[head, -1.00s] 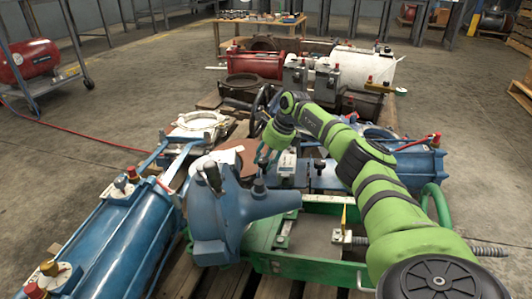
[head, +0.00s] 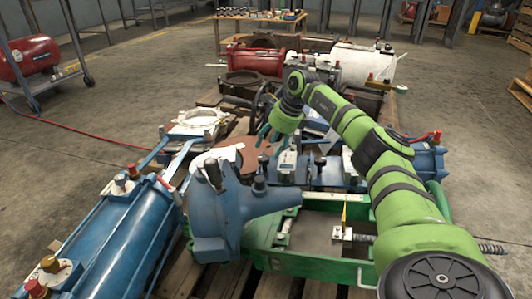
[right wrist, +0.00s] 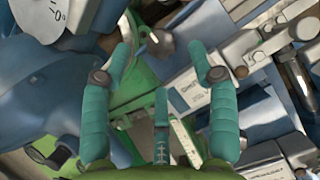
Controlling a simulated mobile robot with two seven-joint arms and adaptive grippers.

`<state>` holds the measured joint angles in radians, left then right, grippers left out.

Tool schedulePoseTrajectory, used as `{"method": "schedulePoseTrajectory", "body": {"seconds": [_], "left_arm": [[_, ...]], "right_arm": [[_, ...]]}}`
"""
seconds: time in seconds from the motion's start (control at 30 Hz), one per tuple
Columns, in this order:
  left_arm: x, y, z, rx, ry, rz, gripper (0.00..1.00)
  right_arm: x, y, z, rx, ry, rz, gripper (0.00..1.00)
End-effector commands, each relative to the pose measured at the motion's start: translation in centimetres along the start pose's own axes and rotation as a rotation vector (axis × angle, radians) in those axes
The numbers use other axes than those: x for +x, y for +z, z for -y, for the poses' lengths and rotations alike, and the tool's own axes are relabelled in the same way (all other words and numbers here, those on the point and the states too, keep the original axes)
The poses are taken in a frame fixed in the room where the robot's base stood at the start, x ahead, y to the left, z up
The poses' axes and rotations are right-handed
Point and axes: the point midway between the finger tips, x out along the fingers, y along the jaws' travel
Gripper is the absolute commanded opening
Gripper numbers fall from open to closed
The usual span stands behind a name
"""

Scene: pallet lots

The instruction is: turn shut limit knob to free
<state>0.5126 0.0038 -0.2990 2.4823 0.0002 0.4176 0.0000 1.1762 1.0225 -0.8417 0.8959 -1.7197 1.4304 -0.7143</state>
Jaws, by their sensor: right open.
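A blue housing with a pale label plate (head: 287,160) sits mid-picture in the head view. In the right wrist view a pale plate (right wrist: 186,92) carries small lettering that seems to begin with "SHUT". A small grey-brown knob (right wrist: 161,43) shows beyond the fingers; I cannot tell for sure that it is the shut limit knob, or its setting. My right gripper (head: 268,142) is just above and left of the label plate in the head view. In the wrist view its teal fingers (right wrist: 163,65) are spread and empty, with the knob between the outer two. My left gripper is not in view.
A blue valve body (head: 240,205) stands close in front of the gripper. A blue cylinder (head: 110,245) lies at the left. A green frame (head: 305,268) is in front on the pallet. Red and white cylinders lie at the back. Open floor is at both sides.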

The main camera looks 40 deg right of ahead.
Motion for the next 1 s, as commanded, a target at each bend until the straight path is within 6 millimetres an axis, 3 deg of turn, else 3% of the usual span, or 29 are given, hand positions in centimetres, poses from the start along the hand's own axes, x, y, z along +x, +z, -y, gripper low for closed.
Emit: {"method": "schedulePoseTrajectory", "body": {"seconds": [0.2, 0.37, 1.0], "left_arm": [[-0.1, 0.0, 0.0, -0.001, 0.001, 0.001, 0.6], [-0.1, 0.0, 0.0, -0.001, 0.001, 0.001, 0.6], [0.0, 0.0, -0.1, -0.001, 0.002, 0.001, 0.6]], "right_arm": [[-4.5, 0.2, 0.0, -0.001, -0.002, 0.005, 0.6], [-6.3, 0.2, 0.0, -0.001, 0.0, 0.004, 0.6], [-6.8, 0.2, 0.0, -0.001, 0.001, 0.003, 0.6]]}}
